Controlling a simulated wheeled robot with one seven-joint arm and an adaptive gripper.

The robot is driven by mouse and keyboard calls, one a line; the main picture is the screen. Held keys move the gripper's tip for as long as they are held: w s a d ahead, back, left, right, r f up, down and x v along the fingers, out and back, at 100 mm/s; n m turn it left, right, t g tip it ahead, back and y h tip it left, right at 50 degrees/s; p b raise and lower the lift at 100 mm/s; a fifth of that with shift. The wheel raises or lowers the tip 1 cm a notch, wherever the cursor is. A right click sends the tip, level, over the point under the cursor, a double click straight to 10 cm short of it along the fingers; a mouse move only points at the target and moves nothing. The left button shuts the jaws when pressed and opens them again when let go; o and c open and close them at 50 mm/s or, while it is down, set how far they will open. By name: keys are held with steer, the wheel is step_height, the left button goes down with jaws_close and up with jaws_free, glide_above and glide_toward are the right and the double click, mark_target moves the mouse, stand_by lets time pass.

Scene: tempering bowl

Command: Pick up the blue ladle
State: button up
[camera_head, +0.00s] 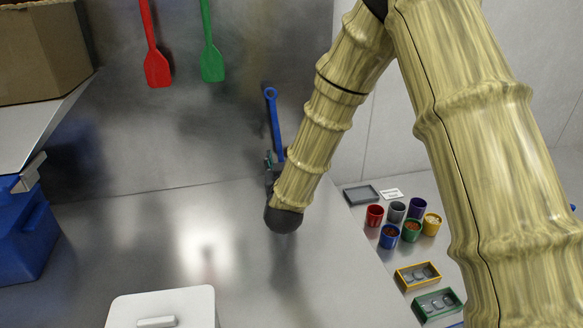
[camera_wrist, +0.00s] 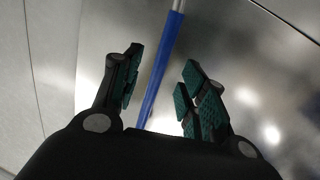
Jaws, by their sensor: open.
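The blue ladle (camera_head: 273,112) hangs upright against the metal back wall in the head view, with a ring at its top end. Its lower part is hidden behind my arm and gripper. My gripper (camera_head: 271,160) is at the ladle's handle, mostly hidden by my wrist. In the wrist view the blue handle (camera_wrist: 163,75) runs between the two green-padded fingers of my open gripper (camera_wrist: 160,85). A gap shows on both sides of the handle in that picture; I cannot tell how deep it sits between the fingers.
Red (camera_head: 157,68) and green (camera_head: 212,64) spatulas hang to the left. A white lidded box (camera_head: 163,308) stands on the counter in front. Coloured cups (camera_head: 388,236) and small trays (camera_head: 418,276) stand at right. A blue bin (camera_head: 22,240) is at left. The middle counter is clear.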

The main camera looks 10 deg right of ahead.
mark_target(280, 152)
steer(key=shift+w+d+f+p, duration=0.1)
steer(key=shift+w+d+p, duration=0.15)
steer(key=shift+w, duration=0.8)
steer(key=shift+w+d+f+p, duration=0.1)
steer(key=shift+w+p, duration=0.2)
steer(key=shift+w, duration=0.8)
steer(key=shift+w+d+p, duration=0.2)
steer(key=shift+w+p, duration=0.1)
steer(key=shift+w, duration=0.75)
jaws_close()
